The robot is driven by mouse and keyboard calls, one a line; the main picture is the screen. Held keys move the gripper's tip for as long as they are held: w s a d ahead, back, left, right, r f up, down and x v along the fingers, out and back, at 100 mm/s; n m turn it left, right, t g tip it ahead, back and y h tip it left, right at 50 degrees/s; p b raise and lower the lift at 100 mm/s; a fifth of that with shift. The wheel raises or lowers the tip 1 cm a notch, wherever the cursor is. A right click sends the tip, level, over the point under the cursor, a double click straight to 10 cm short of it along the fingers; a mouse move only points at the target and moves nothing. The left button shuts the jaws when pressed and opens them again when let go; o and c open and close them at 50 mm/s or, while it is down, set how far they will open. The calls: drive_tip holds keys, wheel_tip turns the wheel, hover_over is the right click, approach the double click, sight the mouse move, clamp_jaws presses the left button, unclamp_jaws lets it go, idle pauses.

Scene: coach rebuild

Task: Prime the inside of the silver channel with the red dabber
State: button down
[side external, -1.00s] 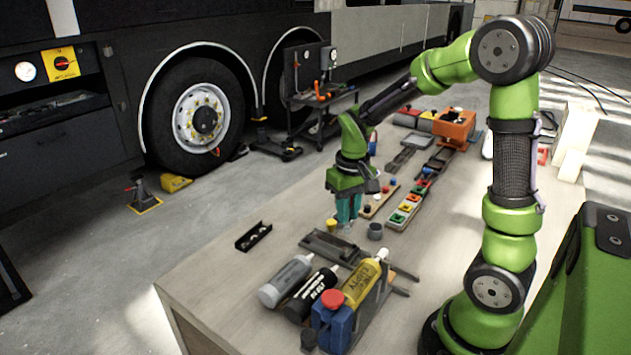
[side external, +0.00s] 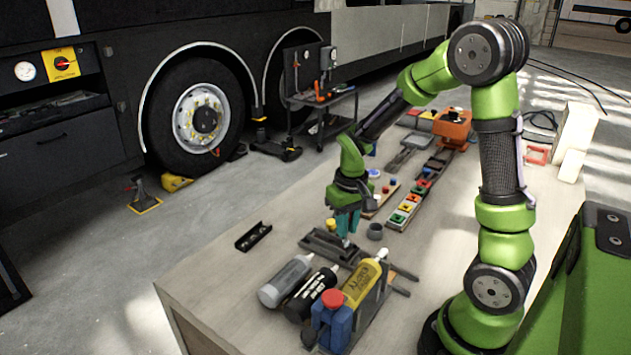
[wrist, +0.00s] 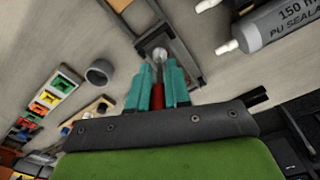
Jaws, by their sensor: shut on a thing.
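My gripper (side external: 346,229) is shut on the red dabber. In the wrist view its teal fingers (wrist: 157,92) close around the dabber's red handle (wrist: 157,98), and the pale round tip (wrist: 160,55) points away from the fingers. The silver channel (side external: 322,242) lies on the bench under the gripper. In the wrist view the channel (wrist: 152,36) is a grey trough with darker edges, and the dabber tip appears over its near end. I cannot tell whether the tip touches the channel's inside.
A grey cup (side external: 375,231) stands just right of the gripper. A black bracket (side external: 253,237) lies at left. A row of coloured parts (side external: 408,205) lies behind. The bench's front-left area is clear.

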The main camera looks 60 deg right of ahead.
drive_tip(key=shift+f, duration=0.75)
drive_tip(key=shift+w, duration=0.85)
drive_tip(key=shift+w+f, duration=0.1)
drive_tip(key=shift+w, duration=3.7)
wheel_tip(320, 180, up, 8)
